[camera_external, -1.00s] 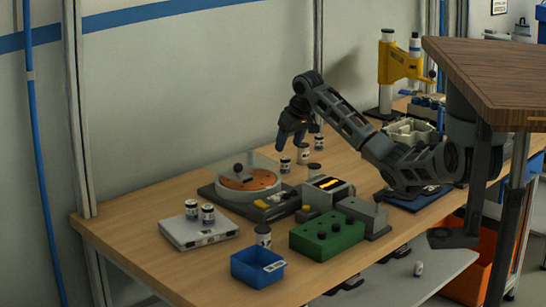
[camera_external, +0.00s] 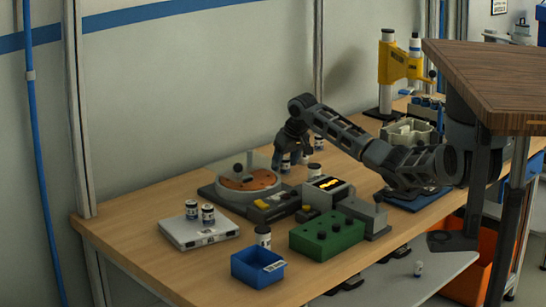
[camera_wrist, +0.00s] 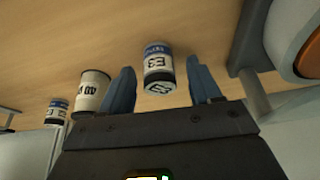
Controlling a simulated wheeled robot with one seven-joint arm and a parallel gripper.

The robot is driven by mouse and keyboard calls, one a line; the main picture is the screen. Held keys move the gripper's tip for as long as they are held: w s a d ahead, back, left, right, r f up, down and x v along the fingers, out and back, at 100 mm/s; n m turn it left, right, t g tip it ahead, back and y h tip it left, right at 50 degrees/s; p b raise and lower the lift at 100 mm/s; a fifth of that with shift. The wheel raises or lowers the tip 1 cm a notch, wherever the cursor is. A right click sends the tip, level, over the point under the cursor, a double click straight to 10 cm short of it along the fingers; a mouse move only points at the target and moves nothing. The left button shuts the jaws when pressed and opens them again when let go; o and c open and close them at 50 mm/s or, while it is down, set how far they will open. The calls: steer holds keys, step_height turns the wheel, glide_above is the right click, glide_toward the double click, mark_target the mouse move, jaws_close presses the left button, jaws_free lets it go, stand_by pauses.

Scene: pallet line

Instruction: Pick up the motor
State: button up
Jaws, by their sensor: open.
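Several small white-and-dark labelled cylinders that look like motors stand on the wooden bench. In the wrist view, one motor (camera_wrist: 158,68) with a blue band and "E3" label is between my open blue fingers, with a gap on both sides. My gripper (camera_wrist: 162,82) is open and empty. In the external view my gripper (camera_external: 297,150) points down among the cylinders behind the turntable device. One cylinder (camera_external: 285,163) shows at its left, and the fingers partly hide the cylinders there.
A wider pale cup (camera_wrist: 90,92) and another small cylinder (camera_wrist: 57,112) stand left of my fingers in the wrist view. The turntable device (camera_external: 222,196), a green box (camera_external: 327,238), a blue bin (camera_external: 245,270) and a yellow press (camera_external: 394,65) surround the spot. Bench is clear at the left back.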

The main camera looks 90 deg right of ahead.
mark_target(289, 158)
steer(key=c, duration=1.2)
steer(key=shift+o, duration=0.2)
steer(key=shift+r, duration=0.5)
steer(key=r, duration=0.2)
steer(key=s+r, duration=0.1)
steer(key=shift+d+r, duration=0.25)
steer(key=shift+r, duration=0.1)
steer(key=s+d+r, duration=0.3)
steer(key=s+r, duration=0.3)
steer(key=s, duration=0.4)
steer(key=shift+r, duration=0.25)
